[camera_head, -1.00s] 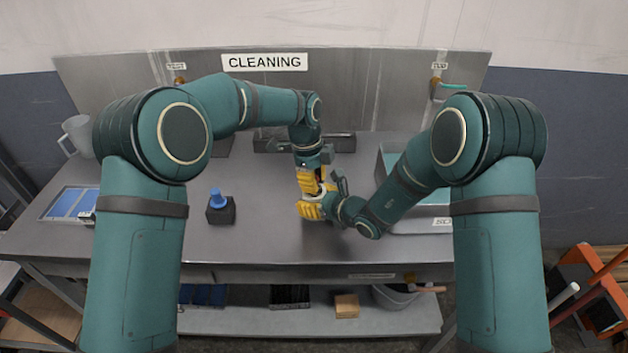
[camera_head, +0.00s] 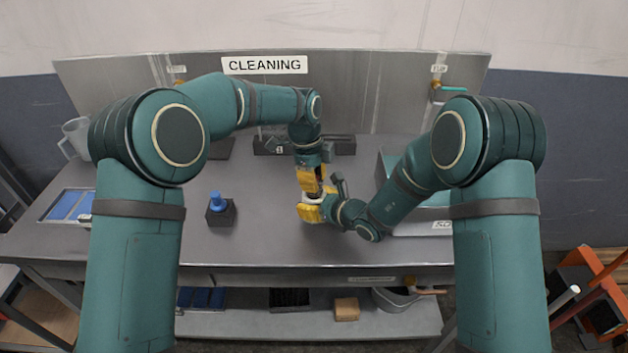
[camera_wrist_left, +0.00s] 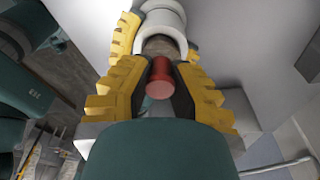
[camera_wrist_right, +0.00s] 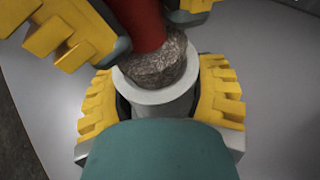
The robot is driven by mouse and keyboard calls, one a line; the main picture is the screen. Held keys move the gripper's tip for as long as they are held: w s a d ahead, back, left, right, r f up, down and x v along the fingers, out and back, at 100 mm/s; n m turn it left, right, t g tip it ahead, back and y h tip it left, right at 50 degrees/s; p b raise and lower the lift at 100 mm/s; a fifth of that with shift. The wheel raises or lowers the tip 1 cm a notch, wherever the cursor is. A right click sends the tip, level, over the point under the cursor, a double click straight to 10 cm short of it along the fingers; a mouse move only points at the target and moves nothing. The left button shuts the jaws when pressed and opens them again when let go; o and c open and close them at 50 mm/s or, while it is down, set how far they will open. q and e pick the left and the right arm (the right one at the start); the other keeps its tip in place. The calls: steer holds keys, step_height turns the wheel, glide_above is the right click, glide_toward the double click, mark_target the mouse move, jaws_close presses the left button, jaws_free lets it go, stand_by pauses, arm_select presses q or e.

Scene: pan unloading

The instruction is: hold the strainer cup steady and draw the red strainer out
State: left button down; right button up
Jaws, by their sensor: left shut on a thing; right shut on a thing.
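My left gripper (camera_head: 312,187) is shut on the red strainer (camera_wrist_left: 160,78), whose red handle end shows between its fingers. The strainer's rough grey lower part (camera_wrist_right: 155,66) stands at the mouth of the pale strainer cup (camera_wrist_right: 165,108); part of it shows above the rim. Whether its lowest end is still inside, I cannot tell. My right gripper (camera_head: 314,206) is shut on the cup from the side, with a yellow finger on each side of it. The cup's white rim also shows in the head view (camera_head: 313,198), between the two grippers.
A black block with a blue top (camera_head: 220,211) stands to the left on the steel table. A blue-filled tray (camera_head: 50,212) and a grey jug (camera_head: 75,138) are farther left. The table's front middle is clear.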

arm_select(q)
steer(key=shift+d+r, duration=0.1)
steer(key=shift+r, duration=0.05)
steer(key=shift+r, duration=2.8)
arm_select(e)
steer(key=o, duration=1.4)
steer(key=v, duration=1.2)
steer(key=shift+w, duration=0.1)
